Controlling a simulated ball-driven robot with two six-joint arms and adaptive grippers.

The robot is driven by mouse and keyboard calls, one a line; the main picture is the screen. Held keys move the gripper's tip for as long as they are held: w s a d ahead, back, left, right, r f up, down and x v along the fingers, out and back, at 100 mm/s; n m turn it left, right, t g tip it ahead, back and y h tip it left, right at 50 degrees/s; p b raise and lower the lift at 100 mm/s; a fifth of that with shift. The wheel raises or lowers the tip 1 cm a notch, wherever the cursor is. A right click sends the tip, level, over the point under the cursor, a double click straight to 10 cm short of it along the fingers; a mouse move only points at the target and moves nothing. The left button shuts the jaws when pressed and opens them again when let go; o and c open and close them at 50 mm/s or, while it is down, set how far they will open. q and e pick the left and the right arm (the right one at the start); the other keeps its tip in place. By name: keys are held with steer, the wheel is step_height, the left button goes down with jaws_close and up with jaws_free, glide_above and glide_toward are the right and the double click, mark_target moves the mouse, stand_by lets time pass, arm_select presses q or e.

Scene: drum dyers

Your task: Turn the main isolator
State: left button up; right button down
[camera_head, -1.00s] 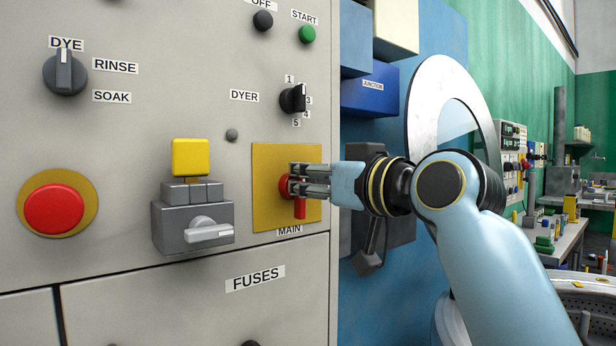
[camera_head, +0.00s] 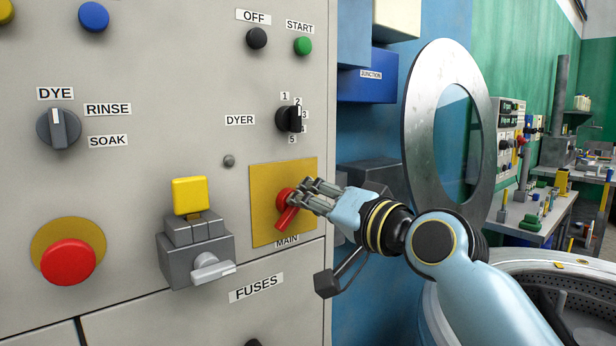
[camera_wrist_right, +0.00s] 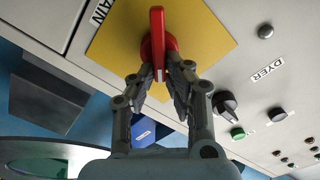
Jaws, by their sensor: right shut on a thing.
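The main isolator is a red rotary handle (camera_head: 285,218) on a square yellow plate (camera_head: 264,232), above the label "MAIN" (camera_head: 287,241). The handle is tilted, its lower end pointing down and to the left. My right gripper (camera_head: 301,192) comes in from the right and is shut on the handle. In the right wrist view, the two fingers (camera_wrist_right: 163,72) close on either side of the red handle (camera_wrist_right: 157,42) in front of the yellow plate (camera_wrist_right: 205,42). The fingers hide part of the handle in the head view. My left gripper is not in view.
Left of the isolator, a grey switch box (camera_head: 196,250) with a yellow top juts out, and farther left is a red mushroom button (camera_head: 68,262). The dyer selector (camera_head: 290,118) sits above. A blue junction box (camera_head: 368,77) and round metal ring door (camera_head: 418,130) stand right.

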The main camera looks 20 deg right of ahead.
steer(key=shift+d+f+m+p, duration=0.1)
steer(key=shift+f+m+p, duration=0.05)
steer(key=shift+m+p, duration=1.05)
steer(key=shift+d+f+m+p, duration=0.15)
steer(key=shift+m+p, duration=0.7)
steer(key=shift+m, duration=0.75)
steer(key=shift+a+f+m+p, duration=0.1)
steer(key=shift+f+m+p, duration=0.05)
steer(key=shift+m+p, duration=1.05)
steer(key=shift+m, duration=0.4)
steer(key=c, duration=1.4)
jaws_free()
steer(key=shift+d+f, duration=0.1)
steer(key=shift+o, duration=0.2)
